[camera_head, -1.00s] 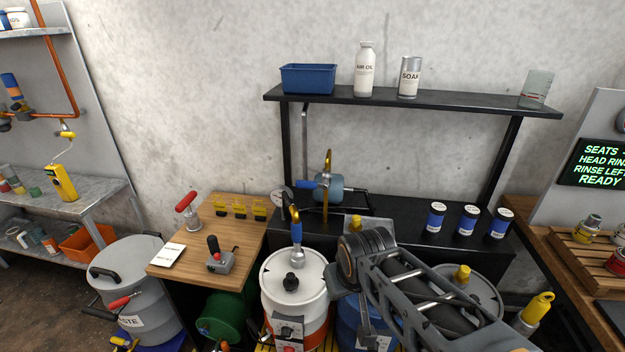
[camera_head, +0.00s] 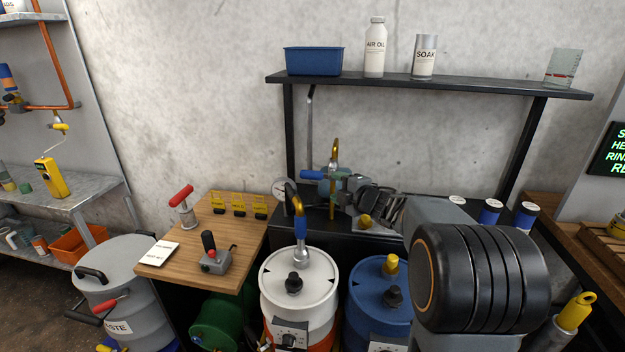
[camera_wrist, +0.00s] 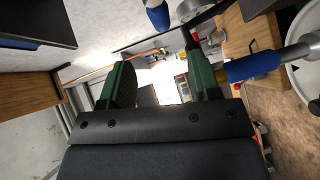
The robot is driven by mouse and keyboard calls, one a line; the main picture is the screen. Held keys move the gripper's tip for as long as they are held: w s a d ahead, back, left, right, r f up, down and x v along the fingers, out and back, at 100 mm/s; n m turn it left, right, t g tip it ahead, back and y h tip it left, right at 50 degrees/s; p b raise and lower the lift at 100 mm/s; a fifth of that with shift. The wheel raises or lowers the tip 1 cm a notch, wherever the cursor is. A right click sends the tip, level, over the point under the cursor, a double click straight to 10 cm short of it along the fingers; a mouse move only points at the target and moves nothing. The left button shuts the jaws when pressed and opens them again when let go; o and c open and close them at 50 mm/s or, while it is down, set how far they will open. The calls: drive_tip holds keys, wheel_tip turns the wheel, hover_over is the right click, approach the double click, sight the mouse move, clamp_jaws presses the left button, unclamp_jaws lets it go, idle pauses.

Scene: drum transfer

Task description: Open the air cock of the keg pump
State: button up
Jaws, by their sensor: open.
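A round gauge (camera_head: 282,188) is left of the device. A blue-sleeved tap (camera_head: 300,228) stands on the white keg (camera_head: 322,281).
A blue keg (camera_head: 366,284) stands right of the white one. A black shelf (camera_head: 440,84) with a blue bin (camera_head: 313,61) overhangs the bench.

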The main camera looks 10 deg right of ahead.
sight(316, 177)
drive_tip(key=x, duration=1.2)
drive_tip(key=shift+w+a+p, duration=0.15)
drive_tip(key=shift+w+p, duration=0.05)
drive_tip(key=shift+p, duration=0.2)
clamp_jaws()
